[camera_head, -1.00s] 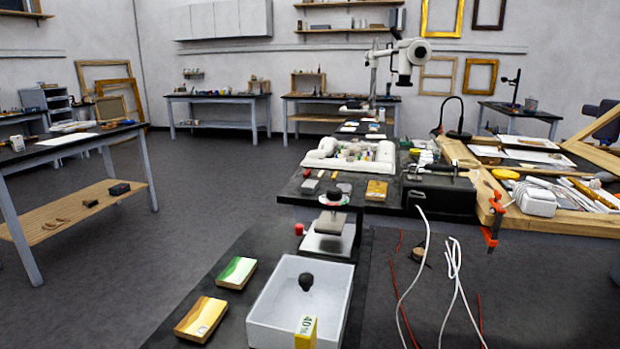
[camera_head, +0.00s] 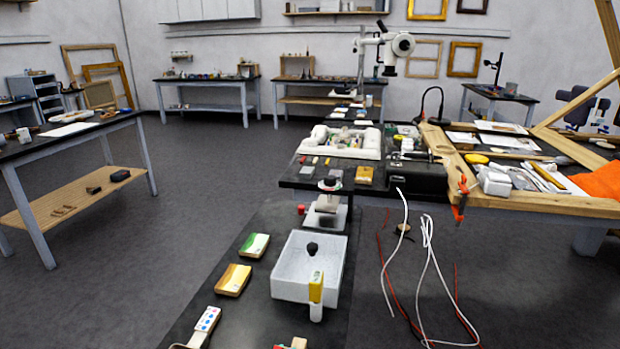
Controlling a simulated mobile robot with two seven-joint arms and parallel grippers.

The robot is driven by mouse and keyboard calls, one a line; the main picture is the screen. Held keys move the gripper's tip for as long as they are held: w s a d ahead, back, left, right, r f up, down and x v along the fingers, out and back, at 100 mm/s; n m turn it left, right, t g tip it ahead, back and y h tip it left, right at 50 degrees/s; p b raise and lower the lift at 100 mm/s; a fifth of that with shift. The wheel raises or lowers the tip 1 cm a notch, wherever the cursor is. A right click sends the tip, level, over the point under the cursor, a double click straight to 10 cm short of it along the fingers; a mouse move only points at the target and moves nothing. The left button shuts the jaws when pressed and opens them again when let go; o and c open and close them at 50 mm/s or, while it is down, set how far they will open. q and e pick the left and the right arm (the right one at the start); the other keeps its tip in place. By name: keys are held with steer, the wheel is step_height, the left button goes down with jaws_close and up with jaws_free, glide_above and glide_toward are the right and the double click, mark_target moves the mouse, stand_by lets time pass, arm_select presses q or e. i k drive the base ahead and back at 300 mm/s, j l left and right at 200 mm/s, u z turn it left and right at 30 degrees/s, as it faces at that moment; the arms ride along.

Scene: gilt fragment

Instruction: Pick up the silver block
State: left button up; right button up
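No thing is clearly identifiable as the silver block. A grey block-like part (camera_head: 327,203) stands on a pale metal plate (camera_head: 320,220) at the near end of the dark table, with a round dish (camera_head: 329,185) above it. A small grey piece (camera_head: 335,173) also lies on the dark table between this stand and a white padded tray (camera_head: 341,142); its material is too small to tell. Neither of my grippers shows in the head view.
On the near dark bench stand a white bin (camera_head: 290,272) with a dark lump (camera_head: 312,248), a yellow-and-white bottle (camera_head: 316,296), a green block (camera_head: 254,246) and a yellow block (camera_head: 233,280). White cables (camera_head: 428,255) hang at right. Floor (camera_head: 190,210) is open at left.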

mark_target(307, 172)
steer(key=k+j+z, duration=0.15)
steer(key=j, duration=0.25)
steer(key=k+j+z, duration=0.1)
steer(key=j, duration=0.25)
steer(key=k+j+z, duration=0.1)
steer(key=j, duration=0.35)
steer(key=k+j+z, duration=0.1)
steer(key=j, duration=0.35)
steer(key=j+z, duration=0.15)
steer(key=j, duration=0.75)
steer(key=k+j+z, duration=0.2)
steer(key=j, duration=0.65)
steer(key=i+j+z, duration=0.1)
steer(key=j, duration=0.35)
steer(key=j+z, duration=0.1)
steer(key=j, duration=0.35)
steer(key=i+j+z, duration=0.15)
steer(key=i+j, duration=0.15)
steer(key=i+j+z, duration=0.15)
steer(key=i+j, duration=0.15)
steer(key=j, duration=0.2)
steer(key=i+j+z, duration=0.25)
steer(key=i+j, duration=0.45)
steer(key=i+j+z, duration=0.25)
steer(key=i+j, duration=0.4)
steer(key=j, duration=0.2)
